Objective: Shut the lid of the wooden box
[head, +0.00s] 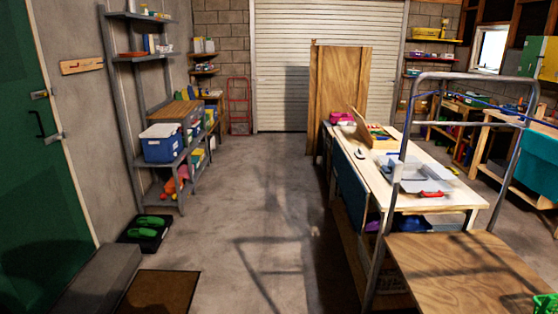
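A small wooden box (380,140) stands on the far part of the pale workbench top on the right. Its lid (362,127) seems to be the light brown panel standing up and tilted at the box's left side, so the box looks open. Colourful things, some yellow and green, show in or just behind it; the box is too small in view to tell which. Neither of my grippers is in view.
The workbench (437,202) also bears a grey tray (399,186). A metal-framed cart with a plywood deck (455,262) stands in front of it. A shelf rack (148,180) lines the left wall. The concrete floor (250,220) between them is clear.

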